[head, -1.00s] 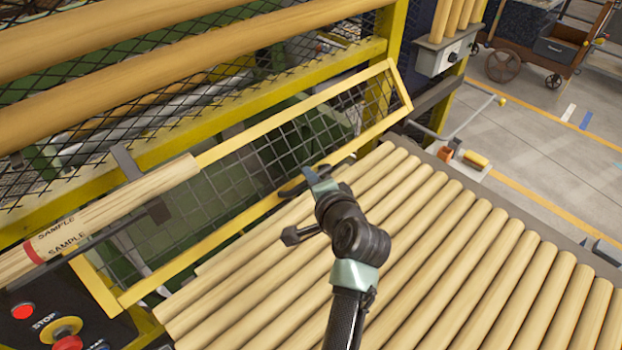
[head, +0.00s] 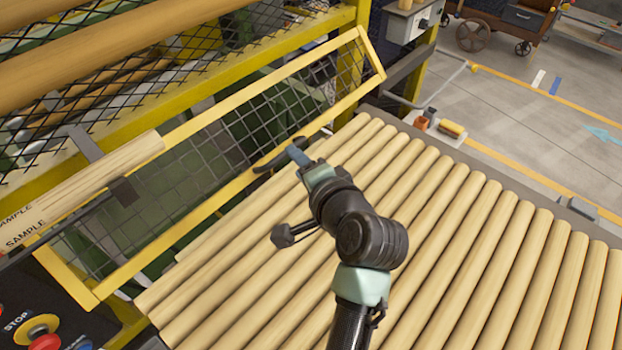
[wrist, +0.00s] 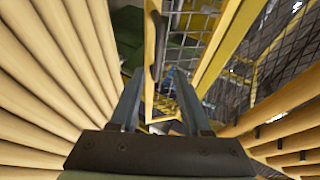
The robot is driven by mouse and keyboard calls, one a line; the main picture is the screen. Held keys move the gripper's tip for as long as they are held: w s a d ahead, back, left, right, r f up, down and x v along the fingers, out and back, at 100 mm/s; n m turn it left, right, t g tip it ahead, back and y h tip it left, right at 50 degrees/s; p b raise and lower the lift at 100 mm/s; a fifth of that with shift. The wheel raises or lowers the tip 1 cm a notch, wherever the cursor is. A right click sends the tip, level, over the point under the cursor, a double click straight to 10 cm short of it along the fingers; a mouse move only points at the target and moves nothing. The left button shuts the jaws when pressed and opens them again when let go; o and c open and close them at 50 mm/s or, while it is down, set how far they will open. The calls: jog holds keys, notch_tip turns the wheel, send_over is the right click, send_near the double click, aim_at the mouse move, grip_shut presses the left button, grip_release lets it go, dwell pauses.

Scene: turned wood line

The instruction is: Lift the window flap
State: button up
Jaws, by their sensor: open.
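The window flap is a long yellow-framed mesh panel (head: 210,205) that slants across the guard opening in the head view. A dark handle (head: 277,157) sits on its lower rail. The rail (wrist: 150,58) and handle (wrist: 158,45) also show in the wrist view, ahead of and between the fingers. My gripper (head: 297,154) is at the handle, just to its right in the head view. In the wrist view my gripper (wrist: 160,103) has its two fingers apart with nothing held between them. I cannot tell whether a finger touches the handle.
A bed of turned wooden rods (head: 400,230) lies beneath my arm. A rod marked SAMPLE (head: 85,190) rests in brackets across the flap's left part. A control panel with a STOP button (head: 40,325) is at lower left. Open floor (head: 520,110) lies at the right.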

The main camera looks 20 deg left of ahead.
jog(key=b+v, duration=0.1)
jog(key=v, duration=0.4)
jog(key=shift+s+d+r, duration=0.1)
jog(key=shift+s+d, duration=0.1)
dwell(0.3)
jog(key=w+d+r+n+t+h+b, duration=0.2)
jog(key=d+r+t, duration=0.25)
jog(key=r, duration=0.65)
jog(key=w+d+r+n+t+h+b, duration=0.15)
jog(key=d+r+t, duration=0.35)
jog(key=r, duration=0.5)
jog(key=s+d+r+n+t+h, duration=0.1)
jog(key=s+d+r+t+h, duration=0.1)
jog(key=r, duration=0.6)
jog(key=s+d+r+n+t+h+b, duration=0.1)
jog(key=s+r+t+h, duration=0.3)
jog(key=s, duration=0.5)
notch_tip(320, 180, up, 4)
jog(key=d+n+t, duration=0.1)
jog(key=t, duration=0.1)
jog(key=shift+d+t, duration=0.2)
jog(key=shift+t, duration=0.15)
jog(key=shift+a+f, duration=0.1)
jog(key=shift+f, duration=0.05)
